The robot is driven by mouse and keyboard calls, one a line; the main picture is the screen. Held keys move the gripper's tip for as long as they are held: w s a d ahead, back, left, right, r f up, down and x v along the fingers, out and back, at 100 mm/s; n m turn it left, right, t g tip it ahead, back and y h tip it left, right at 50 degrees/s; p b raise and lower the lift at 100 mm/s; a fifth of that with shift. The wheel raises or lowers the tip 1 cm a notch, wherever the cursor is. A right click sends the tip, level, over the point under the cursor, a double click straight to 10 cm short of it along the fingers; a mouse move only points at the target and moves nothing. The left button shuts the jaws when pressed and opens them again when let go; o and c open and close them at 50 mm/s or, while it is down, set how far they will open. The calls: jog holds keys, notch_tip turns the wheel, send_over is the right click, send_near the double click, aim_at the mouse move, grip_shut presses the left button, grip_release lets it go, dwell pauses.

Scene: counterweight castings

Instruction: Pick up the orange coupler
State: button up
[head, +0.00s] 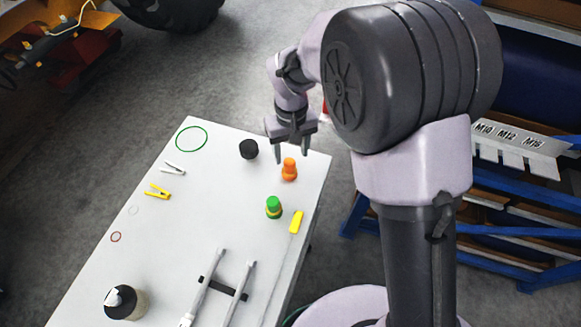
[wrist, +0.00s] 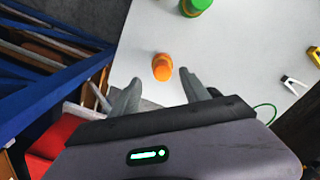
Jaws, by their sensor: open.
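The orange coupler (head: 289,169) stands upright on the white table (head: 190,232), near its right edge towards the back. It also shows in the wrist view (wrist: 162,67), a little beyond the space between my fingers. My gripper (head: 291,154) is open and empty, with its fingers pointing down. In the head view its fingertips are just above and behind the coupler. In the wrist view the two fingers (wrist: 163,88) are spread apart, and neither appears to touch the coupler.
A black round piece (head: 249,149) stands left of my gripper. A blue rack (head: 500,232) stands beyond the table's right.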

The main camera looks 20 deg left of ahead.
aim_at(290, 162)
jog(key=f+b, duration=0.1)
jog(key=f, duration=0.1)
jog(key=f+b, duration=0.1)
jog(key=f, duration=0.2)
jog(key=shift+s+a+f, duration=0.1)
jog(key=shift+a+f, duration=0.05)
jog(key=shift+a, duration=0.05)
jog(key=shift+r, duration=0.2)
jog(key=shift+c, duration=0.6)
grip_shut()
jog(key=shift+r, duration=0.15)
jog(key=shift+r, duration=0.3)
notch_tip(290, 162, up, 3)
jog(key=shift+f+p, duration=0.1)
jog(key=shift+p, duration=0.8)
jog(key=s+a+p, duration=0.1)
jog(key=s+a, duration=0.3)
jog(key=a, duration=0.2)
jog(key=s+a+r+p, duration=0.1)
jog(key=s+a, duration=0.3)
jog(key=a, duration=0.3)
jog(key=shift+s+a+r+p, duration=0.15)
jog(key=shift+s+a+p, duration=0.1)
jog(key=shift+s+p, duration=0.1)
